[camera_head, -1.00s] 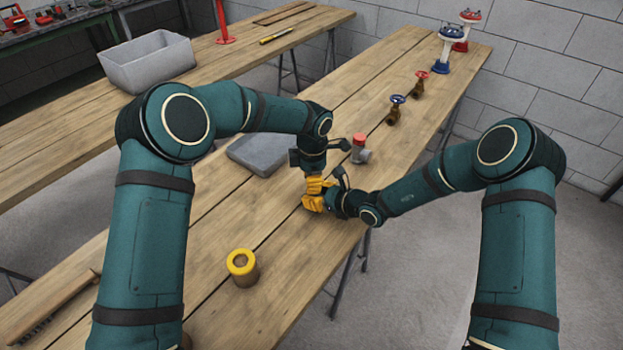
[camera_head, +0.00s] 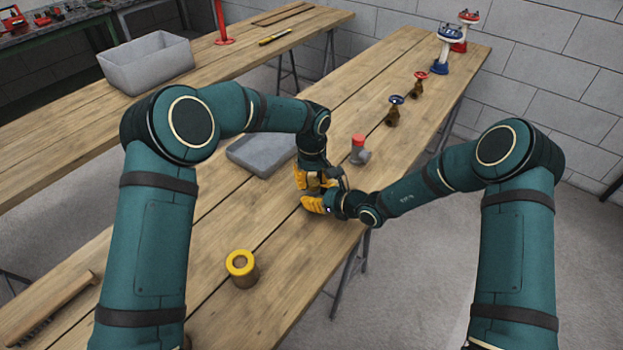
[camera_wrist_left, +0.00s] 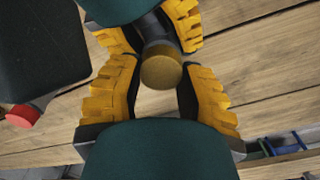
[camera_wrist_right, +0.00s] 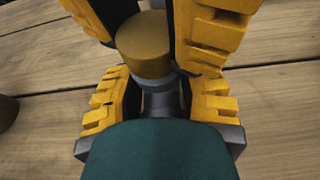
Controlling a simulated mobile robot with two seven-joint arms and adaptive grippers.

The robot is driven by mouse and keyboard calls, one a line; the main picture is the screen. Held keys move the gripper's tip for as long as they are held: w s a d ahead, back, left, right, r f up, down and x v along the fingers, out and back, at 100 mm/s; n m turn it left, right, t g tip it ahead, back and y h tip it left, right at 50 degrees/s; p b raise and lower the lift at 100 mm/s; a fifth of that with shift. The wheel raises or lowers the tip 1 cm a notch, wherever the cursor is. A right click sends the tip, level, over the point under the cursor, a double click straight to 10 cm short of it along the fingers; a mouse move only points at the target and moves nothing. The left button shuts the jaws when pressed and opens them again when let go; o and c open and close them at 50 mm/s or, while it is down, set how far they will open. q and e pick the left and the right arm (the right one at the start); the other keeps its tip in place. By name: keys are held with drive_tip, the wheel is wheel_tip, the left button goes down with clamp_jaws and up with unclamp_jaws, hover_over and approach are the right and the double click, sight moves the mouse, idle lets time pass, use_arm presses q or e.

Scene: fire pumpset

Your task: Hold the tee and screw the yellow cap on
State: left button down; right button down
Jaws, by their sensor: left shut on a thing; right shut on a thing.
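The yellow cap (camera_wrist_right: 145,47) looks dull yellow-brown and sits between the fingers of my left gripper (camera_head: 314,180), which is shut on it. The grey tee (camera_wrist_right: 162,97) is between the fingers of my right gripper (camera_head: 316,204), which is shut on it. In the right wrist view the cap is directly above the tee's grey neck, in line with it. I cannot tell how far it is threaded. In the left wrist view the cap (camera_wrist_left: 161,68) shows its round face, with the dark tee body behind it. In the head view the grippers hide both parts.
A grey tray (camera_head: 254,156) lies left of the grippers. A grey fitting with a red top (camera_head: 358,146) stands just behind them. A brown fitting with a yellow ring (camera_head: 241,268) stands in front. Valves with blue (camera_head: 396,108) and red (camera_head: 420,84) handles stand farther back.

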use_arm(q)
drive_tip(key=m, duration=0.7)
drive_tip(key=shift+w+d+r, duration=0.1)
drive_tip(key=shift+w+d, duration=0.05)
drive_tip(key=shift+d, duration=0.05)
drive_tip(key=m, duration=0.3)
drive_tip(key=shift+d+m, duration=0.1)
drive_tip(key=shift+m, duration=0.3)
drive_tip(key=m, duration=0.3)
drive_tip(key=shift+s+d+m, duration=0.15)
drive_tip(key=shift+s+m, duration=0.05)
drive_tip(key=shift+m, duration=0.2)
drive_tip(key=c, duration=0.7)
unclamp_jaws()
drive_tip(key=shift+c, duration=0.2)
drive_tip(key=shift+o, duration=0.6)
drive_tip(key=shift+s+d, duration=0.1)
drive_tip(key=shift+s, duration=0.1)
